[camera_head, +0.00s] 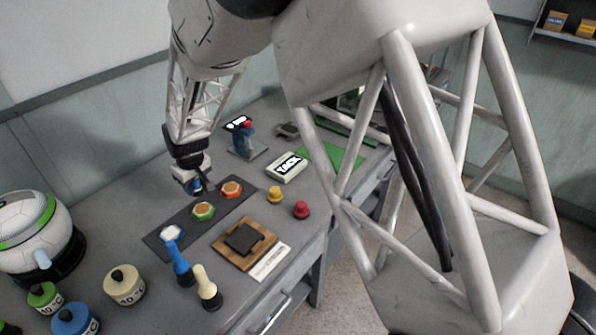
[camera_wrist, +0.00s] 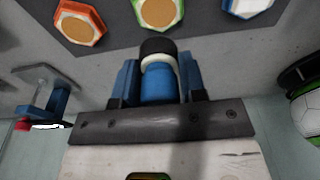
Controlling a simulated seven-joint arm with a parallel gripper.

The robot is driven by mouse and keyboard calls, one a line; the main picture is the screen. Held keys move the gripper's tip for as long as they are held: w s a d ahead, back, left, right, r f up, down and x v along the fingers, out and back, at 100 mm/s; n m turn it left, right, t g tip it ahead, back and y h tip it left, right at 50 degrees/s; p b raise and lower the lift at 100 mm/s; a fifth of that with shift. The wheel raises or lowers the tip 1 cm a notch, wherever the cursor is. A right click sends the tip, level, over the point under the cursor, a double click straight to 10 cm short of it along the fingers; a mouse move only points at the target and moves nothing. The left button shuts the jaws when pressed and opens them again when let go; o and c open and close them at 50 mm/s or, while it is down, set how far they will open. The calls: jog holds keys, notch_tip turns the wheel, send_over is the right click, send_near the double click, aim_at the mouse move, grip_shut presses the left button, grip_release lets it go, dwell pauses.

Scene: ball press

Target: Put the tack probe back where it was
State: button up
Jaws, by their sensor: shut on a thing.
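My gripper (camera_head: 197,188) is shut on a short blue cylinder with a white collar and a black end, which I take to be the tack probe (camera_wrist: 158,82). In the wrist view it sits between the two blue fingers of my gripper (camera_wrist: 159,77), black end away from the palm. In the head view it is mostly hidden by the gripper, just behind the dark strip. A small stand (camera_head: 246,141) with a grey base, blue post and red part is to the right of the gripper; it also shows in the wrist view (camera_wrist: 46,92). A white box labelled TACK (camera_head: 287,167) lies farther right.
The dark strip (camera_head: 220,206) holds red-orange (camera_head: 231,189), green (camera_head: 204,211) and white-blue (camera_head: 172,234) hexagonal pieces. A ball (camera_head: 32,232) is left.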

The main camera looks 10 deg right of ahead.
jog(key=s+d+f+m, duration=0.1)
jog(key=s+d+m, duration=0.2)
jog(key=d, duration=0.9)
jog(key=s+d+f+m, duration=0.1)
jog(key=s+d+m, duration=0.1)
jog(key=d, duration=1.1)
jog(key=s+d+f+m+h, duration=0.1)
jog(key=s+d+m, duration=0.2)
jog(key=d, duration=1)
jog(key=shift+s+f+m+t, duration=0.3)
jog(key=shift+m, duration=0.2)
jog(key=shift+w, duration=0.1)
send_over(317, 185)
jog(key=shift+d+f, duration=0.1)
jog(key=shift+f, duration=0.65)
jog(key=shift+s, duration=0.2)
jog(key=shift+f, duration=1.75)
jog(key=shift+f, duration=0.15)
